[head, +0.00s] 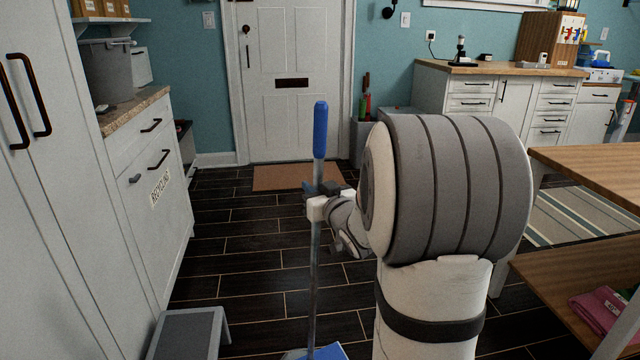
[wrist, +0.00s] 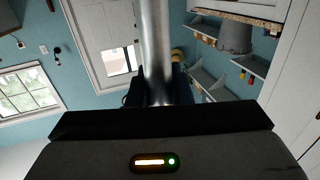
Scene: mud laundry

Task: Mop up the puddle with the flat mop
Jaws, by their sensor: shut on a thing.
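The flat mop (head: 314,250) stands nearly upright in front of me, with a blue grip at its top and a metal pole. Its blue head (head: 326,352) shows in part at the bottom edge of the head view, low at the floor. My gripper (head: 318,200) is shut on the pole below the blue grip. In the wrist view the metal pole (wrist: 156,50) runs up from between my fingers. I see no puddle in either view; my arm hides part of the floor.
A grey step stool (head: 190,335) stands left of the mop head, by the white recycling cabinet (head: 150,195). A wooden table (head: 590,170) is at the right. Dark tiled floor (head: 250,240) lies open toward the brown doormat (head: 285,177) and white door (head: 292,80).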

